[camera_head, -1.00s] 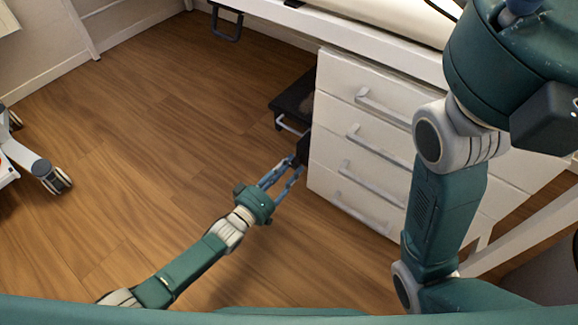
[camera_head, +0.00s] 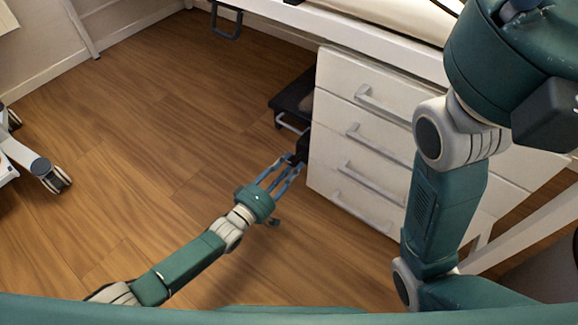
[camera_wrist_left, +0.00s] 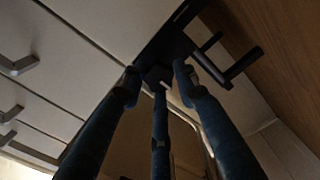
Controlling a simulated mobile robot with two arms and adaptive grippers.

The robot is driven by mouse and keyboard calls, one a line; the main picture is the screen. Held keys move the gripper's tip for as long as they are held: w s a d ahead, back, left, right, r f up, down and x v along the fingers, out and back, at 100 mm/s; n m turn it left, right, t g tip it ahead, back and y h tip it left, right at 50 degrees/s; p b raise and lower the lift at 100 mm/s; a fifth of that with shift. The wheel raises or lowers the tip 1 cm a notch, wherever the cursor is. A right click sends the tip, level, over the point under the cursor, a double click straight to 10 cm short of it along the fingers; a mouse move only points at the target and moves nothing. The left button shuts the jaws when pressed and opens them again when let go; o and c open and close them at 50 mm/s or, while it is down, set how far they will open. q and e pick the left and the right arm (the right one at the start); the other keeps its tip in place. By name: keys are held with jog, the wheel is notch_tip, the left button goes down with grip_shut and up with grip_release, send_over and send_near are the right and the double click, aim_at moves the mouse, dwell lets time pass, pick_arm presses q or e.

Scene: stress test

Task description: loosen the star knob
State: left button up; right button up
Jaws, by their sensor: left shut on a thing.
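The star knob (camera_wrist_left: 157,76) shows as a small dark piece between the fingertips in the left wrist view; its lobes are hard to make out. It sits against a dark bracket (camera_wrist_left: 170,42). My left gripper (camera_head: 291,161) has three blue fingers and is shut around the knob, beside the left side of the white drawer unit. In the head view the fingertips meet a dark block (camera_head: 303,147), and the knob itself cannot be told apart there. My right gripper is out of view; only my right arm shows.
The white drawer unit (camera_head: 338,108) with grey handles stands right of my left gripper. A black step-like platform (camera_head: 292,101) lies behind the dark block. A wheeled base (camera_head: 46,172) stands at far left. The wooden floor between is clear.

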pick_arm(q)
jog(key=o, duration=1.2)
jog(key=v, duration=1.2)
jog(key=shift+s+a, duration=0.1)
